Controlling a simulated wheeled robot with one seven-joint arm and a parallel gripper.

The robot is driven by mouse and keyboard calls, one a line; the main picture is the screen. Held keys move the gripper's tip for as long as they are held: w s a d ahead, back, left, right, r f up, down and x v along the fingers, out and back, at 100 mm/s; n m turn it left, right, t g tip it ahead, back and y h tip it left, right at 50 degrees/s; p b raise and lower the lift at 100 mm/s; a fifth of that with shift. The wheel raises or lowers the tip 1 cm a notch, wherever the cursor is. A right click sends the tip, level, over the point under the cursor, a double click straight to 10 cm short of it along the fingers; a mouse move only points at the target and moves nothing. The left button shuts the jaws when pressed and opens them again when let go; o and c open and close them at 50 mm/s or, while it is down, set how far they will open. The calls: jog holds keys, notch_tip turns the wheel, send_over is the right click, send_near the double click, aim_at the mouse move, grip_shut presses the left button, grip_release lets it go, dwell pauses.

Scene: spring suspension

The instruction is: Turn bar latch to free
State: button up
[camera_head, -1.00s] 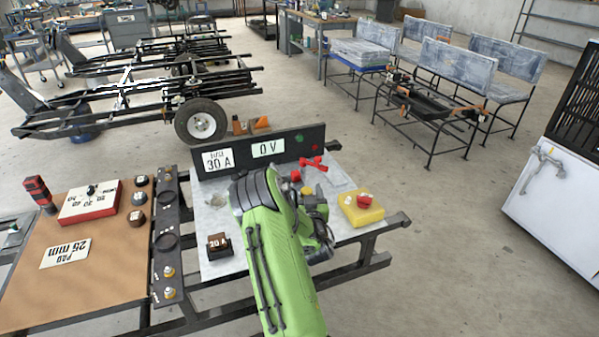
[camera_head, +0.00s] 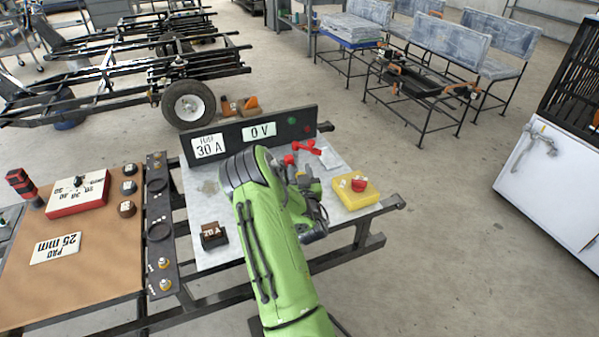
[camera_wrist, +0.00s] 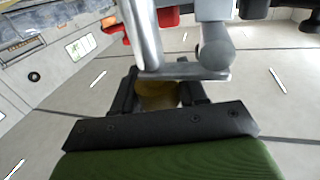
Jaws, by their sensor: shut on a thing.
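In the wrist view my gripper (camera_wrist: 160,92) is shut on a tan, brass-coloured round piece (camera_wrist: 158,97), partly hidden by the fingers and a grey metal bar. That grey bar (camera_wrist: 182,75) crosses just beyond the fingertips, with a thick upright rod (camera_wrist: 142,35) at its left and a rounded post (camera_wrist: 215,50) at its right. I cannot tell for certain which of these parts is the bar latch. In the head view my green arm reaches over the grey bench plate (camera_head: 202,190) and hides the fingertips and most of the held piece.
A red lever (camera_head: 308,147) stands behind my wrist, near the upright panel reading 30 A and 0 V (camera_head: 285,124).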

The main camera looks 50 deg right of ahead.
jog(key=shift+r+p, duration=0.2)
jog(key=shift+p, duration=0.15)
jog(key=n+y+p, duration=0.2)
jog(key=n+y, duration=0.3)
jog(key=y, duration=0.3)
jog(key=a+n+y+p, duration=0.1)
jog(key=n+y+p, duration=0.1)
jog(key=n+y, duration=0.4)
jog(key=a+n+t+y+p, duration=0.1)
jog(key=n+y+p, duration=0.1)
jog(key=n+y, duration=0.4)
jog(key=shift+w+a+f+y, duration=0.1)
jog(key=shift+f+y, duration=0.1)
jog(key=shift+y, duration=0.95)
jog(key=shift+a+f+y, duration=0.1)
jog(key=shift+f+y, duration=0.1)
jog(key=shift+y, duration=0.95)
jog(key=shift+a+r+n+g+y+b, duration=0.1)
jog(key=shift+r+n+g+y+b, duration=0.35)
jog(key=shift+b, duration=1.6)
